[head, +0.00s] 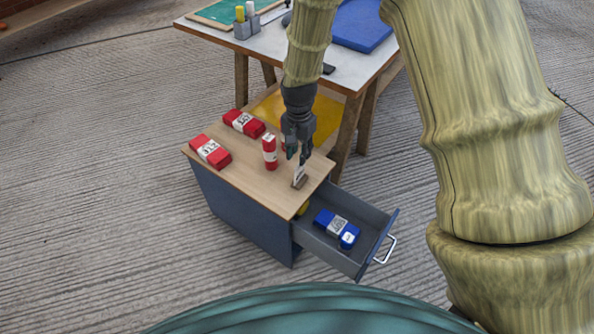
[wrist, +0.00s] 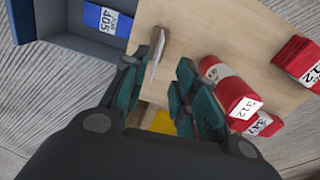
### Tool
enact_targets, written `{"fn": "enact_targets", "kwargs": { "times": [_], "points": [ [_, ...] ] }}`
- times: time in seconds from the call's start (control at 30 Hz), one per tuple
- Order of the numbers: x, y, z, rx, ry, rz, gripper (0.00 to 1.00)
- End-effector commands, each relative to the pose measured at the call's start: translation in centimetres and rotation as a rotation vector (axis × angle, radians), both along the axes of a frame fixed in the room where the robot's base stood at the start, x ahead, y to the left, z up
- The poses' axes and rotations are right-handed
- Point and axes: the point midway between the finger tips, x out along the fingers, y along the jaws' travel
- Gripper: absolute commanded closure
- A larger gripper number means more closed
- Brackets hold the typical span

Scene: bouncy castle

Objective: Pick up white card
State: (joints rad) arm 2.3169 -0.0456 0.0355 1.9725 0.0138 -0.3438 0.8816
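A small white card (head: 299,174) stands on the wooden cabinet top (head: 240,172), near the edge above the open drawer. In the wrist view it appears as a thin, pale, nearly edge-on shape (wrist: 156,48), close to the left fingertip. My gripper (head: 296,154) points down just above the card. In the wrist view my gripper (wrist: 162,72) is open, with a gap between its fingers and no visible grip on the card. I cannot tell whether a finger touches it. The card's lower part looks brownish and is too small to make out.
The open drawer (head: 372,226) holds blue packs (head: 336,226) and something yellow (head: 303,208). A worktable (head: 278,44) stands behind.

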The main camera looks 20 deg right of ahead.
Motion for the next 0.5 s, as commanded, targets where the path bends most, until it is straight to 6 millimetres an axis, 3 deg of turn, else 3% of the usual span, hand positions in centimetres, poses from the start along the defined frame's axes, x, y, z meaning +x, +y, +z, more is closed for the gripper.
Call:
{"fn": "enact_targets", "kwargs": {
  "times": [0.3, 0.5],
  "points": [
    [-0.3, -0.7, -4.3, 0.001, 0.001, -0.009, 0.71],
    [-0.3, -0.6, -5.4, 0.0, 0.0, -0.009, 0.71]
  ]
}}
